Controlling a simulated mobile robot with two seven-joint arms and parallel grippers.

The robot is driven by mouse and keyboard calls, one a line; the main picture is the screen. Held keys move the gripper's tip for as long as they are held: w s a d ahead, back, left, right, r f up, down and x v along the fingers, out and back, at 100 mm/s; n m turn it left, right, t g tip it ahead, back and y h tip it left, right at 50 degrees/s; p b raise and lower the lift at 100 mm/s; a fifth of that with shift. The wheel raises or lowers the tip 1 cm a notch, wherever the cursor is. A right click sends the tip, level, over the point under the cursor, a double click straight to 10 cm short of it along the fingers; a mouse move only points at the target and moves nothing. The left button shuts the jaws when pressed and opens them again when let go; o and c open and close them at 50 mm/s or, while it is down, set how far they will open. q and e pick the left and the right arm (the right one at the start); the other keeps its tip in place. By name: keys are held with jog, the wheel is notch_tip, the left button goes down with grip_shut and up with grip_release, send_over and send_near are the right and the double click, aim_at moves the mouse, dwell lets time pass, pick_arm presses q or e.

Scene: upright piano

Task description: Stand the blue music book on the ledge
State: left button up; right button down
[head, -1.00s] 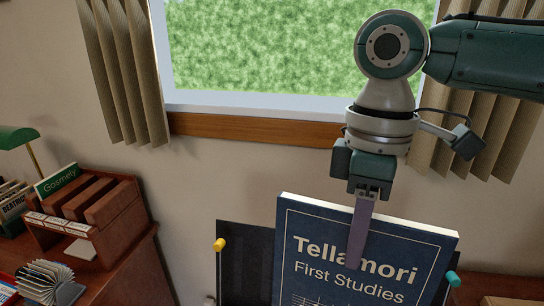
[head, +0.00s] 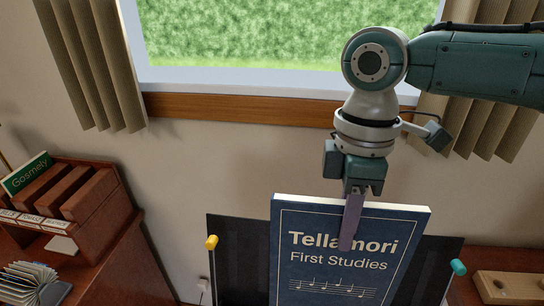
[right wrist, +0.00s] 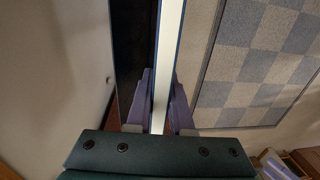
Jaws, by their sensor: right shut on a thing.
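The blue music book (head: 335,255), titled "Tellamori First Studies", hangs upright from my right gripper (head: 350,222). The gripper is shut on its top edge, with one finger across the front cover. In the right wrist view the book's pale page edge (right wrist: 165,60) runs between the two fingers (right wrist: 162,105). Behind the book is a dark music stand panel (head: 238,255) with a yellow peg on the left and a teal peg on the right. The book's lower part and the ledge are out of frame. My left gripper is not in view.
A wooden shelf unit (head: 95,215) with a green "Gosmety" book (head: 27,174) stands at the left. A wooden block with holes (head: 510,287) lies at the lower right. A window sill (head: 240,108) runs behind the arm.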

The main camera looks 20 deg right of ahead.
aim_at(337, 257)
jog(key=shift+f+b, duration=1.9)
jog(key=shift+f, duration=1.85)
jog(key=shift+w+d+f+b, duration=0.1)
jog(key=shift+w+b, duration=0.1)
jog(key=shift+b, duration=0.2)
jog(key=shift+w+d+b, duration=0.4)
jog(key=shift+w+b, duration=0.25)
jog(key=c, duration=1)
grip_release()
jog(key=shift+o, duration=1.4)
